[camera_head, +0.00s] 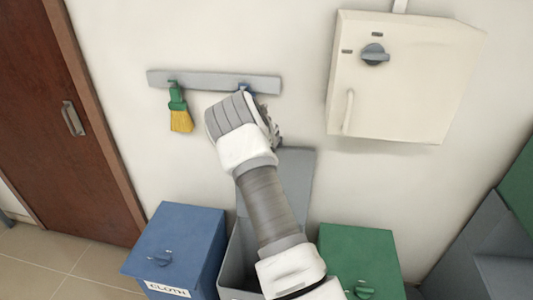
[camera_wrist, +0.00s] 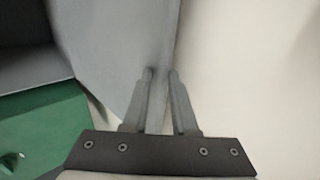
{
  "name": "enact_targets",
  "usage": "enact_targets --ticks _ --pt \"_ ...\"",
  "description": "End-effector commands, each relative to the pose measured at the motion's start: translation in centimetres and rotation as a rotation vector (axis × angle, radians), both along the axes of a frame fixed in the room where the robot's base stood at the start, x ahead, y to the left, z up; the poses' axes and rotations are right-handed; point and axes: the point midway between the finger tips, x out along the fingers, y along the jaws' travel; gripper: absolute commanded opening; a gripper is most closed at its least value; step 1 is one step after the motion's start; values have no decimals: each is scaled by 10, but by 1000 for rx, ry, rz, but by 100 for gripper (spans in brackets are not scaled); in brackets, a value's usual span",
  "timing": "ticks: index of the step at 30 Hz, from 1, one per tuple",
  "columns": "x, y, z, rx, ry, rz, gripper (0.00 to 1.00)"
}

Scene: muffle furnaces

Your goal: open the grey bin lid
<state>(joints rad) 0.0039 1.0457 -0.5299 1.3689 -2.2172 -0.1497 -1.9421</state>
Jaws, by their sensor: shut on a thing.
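The grey bin (camera_head: 233,268) stands between a blue bin and a green bin, partly hidden by my arm. Its lid (camera_head: 297,172) is raised, standing roughly upright near the wall behind the bin. In the wrist view the lid (camera_wrist: 110,45) is a large grey panel, with its edge running between my fingers. My gripper (camera_wrist: 161,72) is shut on the lid near that edge. In the head view my wrist and forearm hide the fingers and part of the lid.
The blue bin (camera_head: 180,245) with a cloth label is at left; the green bin (camera_head: 362,255) is at right. Above, a grey rail (camera_head: 215,82) holds a green and yellow brush (camera_head: 180,108). A white wall box (camera_head: 400,80) hangs right. A brown door (camera_head: 60,110) is far left.

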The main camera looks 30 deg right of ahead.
Motion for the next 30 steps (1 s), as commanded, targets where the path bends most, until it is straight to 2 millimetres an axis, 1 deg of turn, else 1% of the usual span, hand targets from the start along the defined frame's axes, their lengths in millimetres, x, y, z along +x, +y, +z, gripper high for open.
enact_targets --ticks 1,2,11,21,22,27,30 --pt "-1 -3 -11 6 14 -1 0" --pt "1 -5 -11 7 15 -1 0" --pt "10 -16 -10 -2 3 -3 0" --pt "10 -19 -10 -3 1 -7 0" --pt "10 -19 -10 -3 1 -8 30" --pt "10 -19 -10 -2 3 -7 60" --pt "9 -19 -10 -2 3 -6 60"
